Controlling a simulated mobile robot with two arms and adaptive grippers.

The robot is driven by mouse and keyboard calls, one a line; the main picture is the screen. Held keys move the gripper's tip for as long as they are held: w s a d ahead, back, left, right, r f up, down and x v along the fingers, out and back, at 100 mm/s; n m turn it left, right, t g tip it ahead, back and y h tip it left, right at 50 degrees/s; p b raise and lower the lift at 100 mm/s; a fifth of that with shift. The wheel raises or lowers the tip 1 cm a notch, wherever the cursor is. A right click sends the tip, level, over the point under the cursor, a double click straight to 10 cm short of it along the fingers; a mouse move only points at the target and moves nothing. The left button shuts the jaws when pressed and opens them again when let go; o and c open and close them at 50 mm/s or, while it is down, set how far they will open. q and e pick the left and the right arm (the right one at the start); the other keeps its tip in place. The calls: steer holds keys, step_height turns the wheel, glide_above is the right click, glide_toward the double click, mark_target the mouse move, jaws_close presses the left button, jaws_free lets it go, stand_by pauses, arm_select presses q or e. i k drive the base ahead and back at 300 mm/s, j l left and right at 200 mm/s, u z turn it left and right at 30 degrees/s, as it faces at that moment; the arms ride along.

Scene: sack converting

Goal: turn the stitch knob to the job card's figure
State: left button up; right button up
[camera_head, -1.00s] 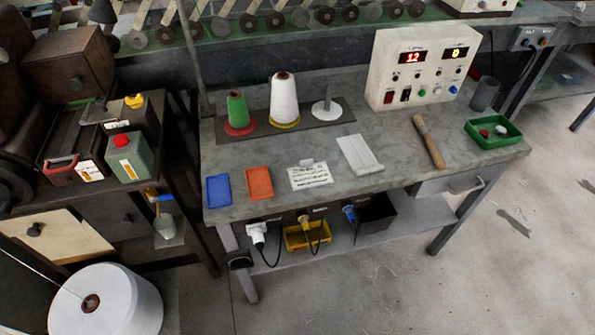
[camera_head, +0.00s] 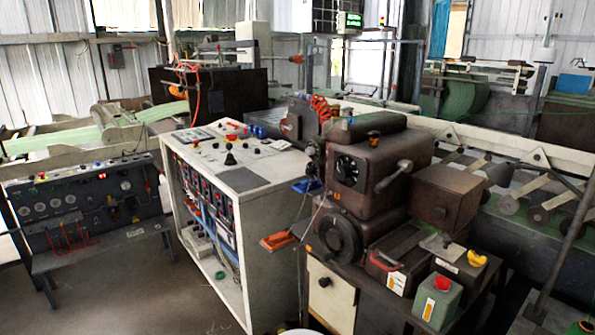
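A dark brown machine (camera_head: 375,175) stands right of the middle. Its front carries a round black dial knob with pale marks (camera_head: 347,169), which may be the stitch knob; its figures are too small to read. A crank handle (camera_head: 394,177) is to the right of this dial, and a dark handwheel (camera_head: 338,236) is below it. The job card is not in view. Neither of my grippers is in view.
A cream control cabinet (camera_head: 240,205) with buttons, a black knob and open side wiring stands left of the machine. A green can with a red cap (camera_head: 437,302) stands at lower right. A grey control panel (camera_head: 85,215) is at far left. Bare floor lies at lower left.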

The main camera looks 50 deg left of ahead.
mark_target(343, 172)
steer(key=u, duration=1.3)
